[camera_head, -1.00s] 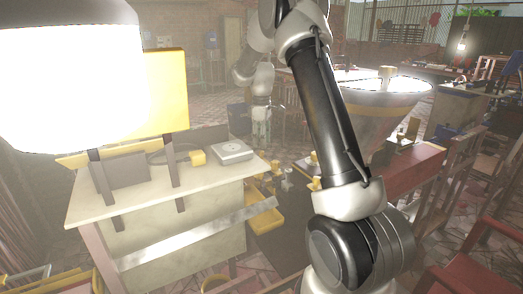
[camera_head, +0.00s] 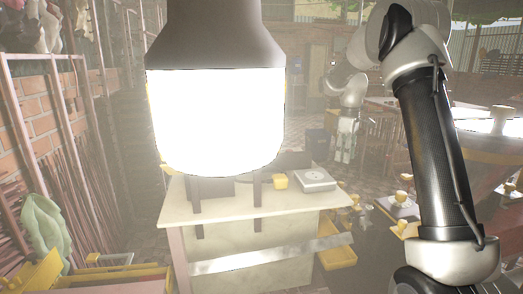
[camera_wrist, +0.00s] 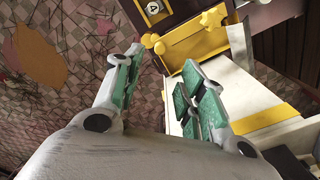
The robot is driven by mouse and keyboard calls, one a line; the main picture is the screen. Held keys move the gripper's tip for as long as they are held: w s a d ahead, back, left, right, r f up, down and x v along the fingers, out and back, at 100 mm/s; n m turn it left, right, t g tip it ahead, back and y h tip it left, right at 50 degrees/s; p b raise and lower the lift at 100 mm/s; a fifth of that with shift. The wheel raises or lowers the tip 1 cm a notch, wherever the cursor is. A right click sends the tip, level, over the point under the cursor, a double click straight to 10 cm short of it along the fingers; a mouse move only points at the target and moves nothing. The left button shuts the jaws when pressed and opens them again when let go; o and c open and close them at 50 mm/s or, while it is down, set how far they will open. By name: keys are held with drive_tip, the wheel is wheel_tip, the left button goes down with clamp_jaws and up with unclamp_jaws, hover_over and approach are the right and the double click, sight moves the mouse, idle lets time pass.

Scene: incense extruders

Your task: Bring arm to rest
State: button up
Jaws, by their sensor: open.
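My arm (camera_head: 435,150) rises on the right side of the head view, bends at the top and hangs down at its far end. My gripper (camera_head: 344,155) points down there, small and hazy, beyond the white-topped bench. In the wrist view my gripper (camera_wrist: 160,72) is open, its green-padded fingers apart with nothing held between them. Below it are a pink patterned floor (camera_wrist: 70,85) and a yellow machine part (camera_wrist: 205,40).
A large bright lamp (camera_head: 218,120) hides part of the bench (camera_head: 255,210). A small grey scale (camera_head: 314,178) sits on the bench. Pink racks stand against the brick wall (camera_head: 45,125) at left.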

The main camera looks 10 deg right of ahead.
drive_tip(key=s+a+r+m+t, duration=0.1)
drive_tip(key=s+a+r+m, duration=0.1)
drive_tip(key=s, duration=1)
drive_tip(key=s+a+r+m+t, duration=0.2)
drive_tip(key=s+r+m, duration=0.1)
drive_tip(key=s, duration=1)
drive_tip(key=s+a+r+m+t, duration=0.1)
drive_tip(key=s+a+r+m, duration=0.1)
drive_tip(key=s, duration=1.1)
drive_tip(key=shift+a+r+m, duration=0.4)
drive_tip(key=shift+a+m, duration=0.1)
drive_tip(key=shift+m, duration=0.6)
